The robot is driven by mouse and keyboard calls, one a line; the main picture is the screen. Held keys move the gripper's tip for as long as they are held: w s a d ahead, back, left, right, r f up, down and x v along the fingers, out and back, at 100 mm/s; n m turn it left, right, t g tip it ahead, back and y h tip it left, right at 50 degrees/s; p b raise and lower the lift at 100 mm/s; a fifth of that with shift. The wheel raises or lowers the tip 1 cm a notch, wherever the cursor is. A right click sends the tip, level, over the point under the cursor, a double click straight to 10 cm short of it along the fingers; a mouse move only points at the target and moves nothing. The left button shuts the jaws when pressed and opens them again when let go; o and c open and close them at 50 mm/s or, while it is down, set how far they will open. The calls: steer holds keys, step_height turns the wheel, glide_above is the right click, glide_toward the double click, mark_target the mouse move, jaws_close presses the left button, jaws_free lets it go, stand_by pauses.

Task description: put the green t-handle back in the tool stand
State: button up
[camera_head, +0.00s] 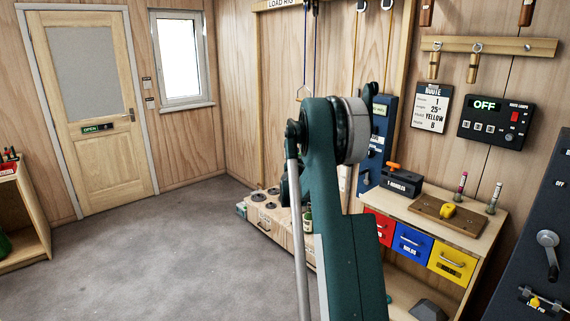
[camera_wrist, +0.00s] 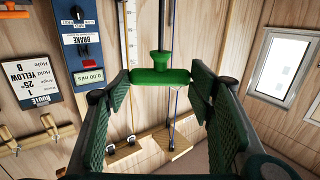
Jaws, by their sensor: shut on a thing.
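The green T-handle (camera_wrist: 150,76) is between the finger pads of my gripper (camera_wrist: 160,82) in the wrist view. Its crossbar spans the pads, and its dark shaft runs toward the top of the picture. In the head view my own arm hides the gripper and the handle. The tool stand (camera_head: 402,184) is a dark block labelled T-HANDLES at the back left of the workbench top. An orange T-handle (camera_head: 393,166) stands in it. My gripper is away from the stand, which I cannot make out in the wrist view.
The workbench (camera_head: 462,241) has red, blue and yellow drawers. A brown board (camera_head: 425,210) with a yellow hold (camera_head: 447,211) lies right of the stand, with two upright markers (camera_head: 494,198) beyond. A blue brake panel (camera_head: 379,142) is on the wall behind. Open floor (camera_head: 150,255) lies left.

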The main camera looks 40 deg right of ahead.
steer(key=s+d+r+m+g+h, duration=0.1)
steer(key=s+d+r+m+g, duration=0.1)
steer(key=s+d, duration=0.9)
steer(key=s+d+r+m+g+h, duration=0.1)
steer(key=s+d+r+g, duration=0.3)
steer(key=s+d, duration=0.8)
steer(key=s+d+r+m+g+h, duration=0.1)
steer(key=s+d+r+m+g, duration=0.2)
steer(key=s+d, duration=0.8)
steer(key=shift+s+d+r+m+g, duration=0.15)
steer(key=shift+d+r+m+g, duration=0.35)
steer(key=shift+d, duration=0.7)
steer(key=d+f, duration=0.5)
steer(key=d, duration=0.6)
steer(key=shift+d+b, duration=0.3)
steer(key=shift+b, duration=0.15)
step_height(320, 180, down, 4)
steer(key=shift+f+p, duration=0.25)
steer(key=shift+p, duration=0.3)
steer(key=shift+f, duration=0.1)
